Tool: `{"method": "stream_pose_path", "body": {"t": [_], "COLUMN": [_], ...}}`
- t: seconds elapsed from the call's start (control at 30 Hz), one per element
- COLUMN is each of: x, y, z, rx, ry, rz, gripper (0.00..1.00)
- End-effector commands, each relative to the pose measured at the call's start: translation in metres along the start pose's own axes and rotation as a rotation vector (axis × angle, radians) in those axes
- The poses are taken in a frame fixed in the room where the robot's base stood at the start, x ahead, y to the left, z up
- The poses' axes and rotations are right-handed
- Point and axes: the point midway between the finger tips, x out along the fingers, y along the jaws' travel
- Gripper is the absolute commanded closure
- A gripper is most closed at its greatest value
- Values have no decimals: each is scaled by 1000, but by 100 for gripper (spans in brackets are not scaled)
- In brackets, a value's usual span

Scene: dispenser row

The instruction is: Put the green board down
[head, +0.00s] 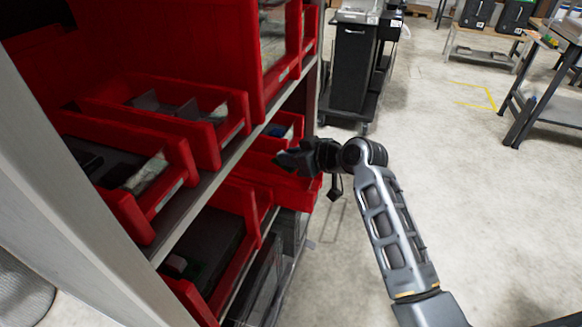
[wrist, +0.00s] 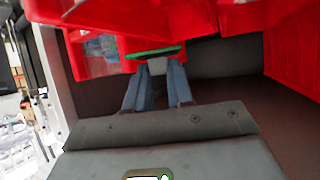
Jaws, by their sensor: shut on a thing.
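In the wrist view the green board (wrist: 153,53) shows as a thin, nearly edge-on strip across the tips of my gripper (wrist: 157,68). My gripper is shut on it. Red bins stand just beyond and above the board; I cannot tell whether it touches them. In the head view my gripper (head: 290,160) reaches left to the red bins on the rack, and the board cannot be made out there.
Red bins (head: 186,110) fill the shelves of a grey rack (head: 85,215) at the left. A bin (head: 205,250) below holds dark items. A black cart (head: 352,65) stands behind. The floor (head: 480,210) at the right is clear.

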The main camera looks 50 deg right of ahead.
Motion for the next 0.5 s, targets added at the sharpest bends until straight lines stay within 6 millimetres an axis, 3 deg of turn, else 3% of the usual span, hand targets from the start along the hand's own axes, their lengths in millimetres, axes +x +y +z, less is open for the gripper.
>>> {"method": "stream_pose_path", "body": {"t": [0.37, 0.5], "x": [19, 20], "y": [0, 0], "z": [34, 36], "rx": [2, -1], "ry": [-2, 1], "rz": [1, 2], "gripper": [100, 100]}}
